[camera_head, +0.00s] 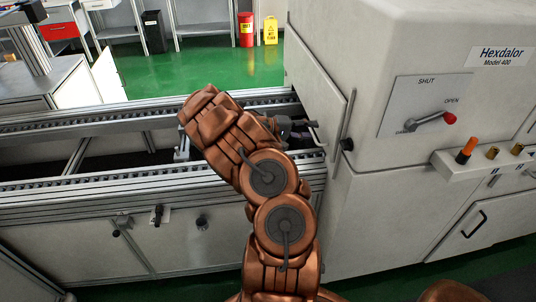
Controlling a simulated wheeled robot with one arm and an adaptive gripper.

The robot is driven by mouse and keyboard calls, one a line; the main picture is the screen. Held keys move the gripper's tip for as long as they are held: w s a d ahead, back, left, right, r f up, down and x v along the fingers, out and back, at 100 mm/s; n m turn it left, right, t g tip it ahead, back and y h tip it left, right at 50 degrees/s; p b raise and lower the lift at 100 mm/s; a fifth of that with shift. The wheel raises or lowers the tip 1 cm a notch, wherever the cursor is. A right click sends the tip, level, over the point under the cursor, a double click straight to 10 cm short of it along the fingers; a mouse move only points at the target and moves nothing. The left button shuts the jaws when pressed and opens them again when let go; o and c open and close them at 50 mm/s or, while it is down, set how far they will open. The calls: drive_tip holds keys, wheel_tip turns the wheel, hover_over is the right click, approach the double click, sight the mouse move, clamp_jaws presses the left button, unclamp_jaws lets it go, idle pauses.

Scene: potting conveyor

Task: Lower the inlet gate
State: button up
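The inlet gate appears to be the pale grey plate (317,88) on the left face of the Hexdalor machine, above the conveyor end. My gripper (314,130) is small in view, just in front of the plate's lower part. Its fingers look apart with nothing between them; I cannot tell whether they touch the plate. A lever with a red knob (449,118) sits on a front panel (425,92) marked SHUT at the top and OPEN at the right. The knob points right, near OPEN.
The conveyor (100,178) runs from the left into the machine (380,215). A shelf with an orange-topped peg (465,151) juts out below the lever. A red bin (246,30) and a yellow floor sign (270,31) stand far back on the open green floor.

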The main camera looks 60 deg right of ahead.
drive_tip(key=f+b+v, duration=0.1)
drive_tip(key=b+v, duration=0.1)
drive_tip(key=v, duration=0.4)
drive_tip(key=s+a+r+t+y+b, duration=0.1)
drive_tip(key=a+r+y, duration=0.1)
drive_tip(key=a, duration=0.8)
drive_tip(key=s+a+r+n+t+y+b, duration=0.1)
drive_tip(key=s+a+r+t+b, duration=0.1)
drive_tip(key=a, duration=0.8)
drive_tip(key=shift+s+r+t+y, duration=0.3)
drive_tip(key=shift+r+y, duration=0.1)
drive_tip(key=shift+r, duration=0.25)
